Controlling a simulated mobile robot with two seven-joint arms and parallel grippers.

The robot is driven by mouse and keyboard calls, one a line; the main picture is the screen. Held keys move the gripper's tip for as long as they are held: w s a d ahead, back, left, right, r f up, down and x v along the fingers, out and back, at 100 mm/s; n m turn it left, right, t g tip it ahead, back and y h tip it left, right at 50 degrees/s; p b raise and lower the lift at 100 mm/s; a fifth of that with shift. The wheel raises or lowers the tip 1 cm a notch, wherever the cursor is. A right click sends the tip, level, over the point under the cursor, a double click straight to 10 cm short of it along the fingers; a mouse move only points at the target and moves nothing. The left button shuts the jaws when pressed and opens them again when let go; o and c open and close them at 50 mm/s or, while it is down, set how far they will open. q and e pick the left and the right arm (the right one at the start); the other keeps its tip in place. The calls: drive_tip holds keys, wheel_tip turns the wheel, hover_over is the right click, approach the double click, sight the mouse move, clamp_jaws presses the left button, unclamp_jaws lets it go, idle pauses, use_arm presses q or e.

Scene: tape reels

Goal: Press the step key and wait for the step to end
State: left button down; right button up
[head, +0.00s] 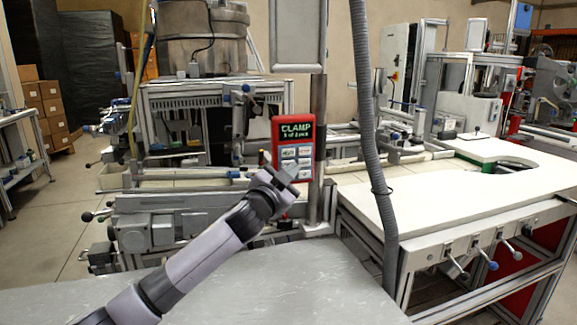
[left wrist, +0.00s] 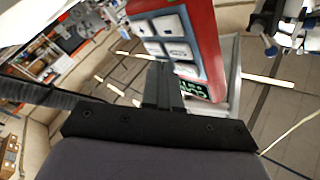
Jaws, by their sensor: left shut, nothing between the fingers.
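A red control box (head: 308,140) hangs upright on a metal post, its dark screen (head: 296,130) showing green text, "CLAMP" with a smaller line below. Light keys (head: 288,153) sit under the screen; the lower ones are partly hidden by my gripper. My left gripper (head: 291,169) is shut and empty in front of the lower part of the box. In the left wrist view the box (left wrist: 205,40) appears turned over, with light keys (left wrist: 178,50) beyond the shut fingertips (left wrist: 163,66). I cannot tell whether the fingertips touch a key. My right gripper is not in view.
A grey table top (head: 270,285) lies below my left arm. A grey hose (head: 371,150) hangs right of the post. A white work surface (head: 430,195) with levers on its front edge stands at the right. Machine parts stand behind the arm.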

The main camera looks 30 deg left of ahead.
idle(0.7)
use_arm(q)
drive_tip(key=shift+w+a, duration=0.3)
drive_tip(key=shift+w+a, duration=0.25)
drive_tip(key=shift+a, duration=0.05)
idle(0.9)
drive_tip(key=shift+s+d, duration=0.1)
drive_tip(key=shift+s+d+p, duration=0.3)
drive_tip(key=shift+s+d, duration=0.15)
drive_tip(key=shift+d, duration=0.05)
drive_tip(key=s+d, duration=0.1)
drive_tip(key=d, duration=0.1)
drive_tip(key=s+d, duration=0.1)
drive_tip(key=s, duration=0.1)
drive_tip(key=shift+s+d+p, duration=0.2)
drive_tip(key=shift+d+p, duration=0.15)
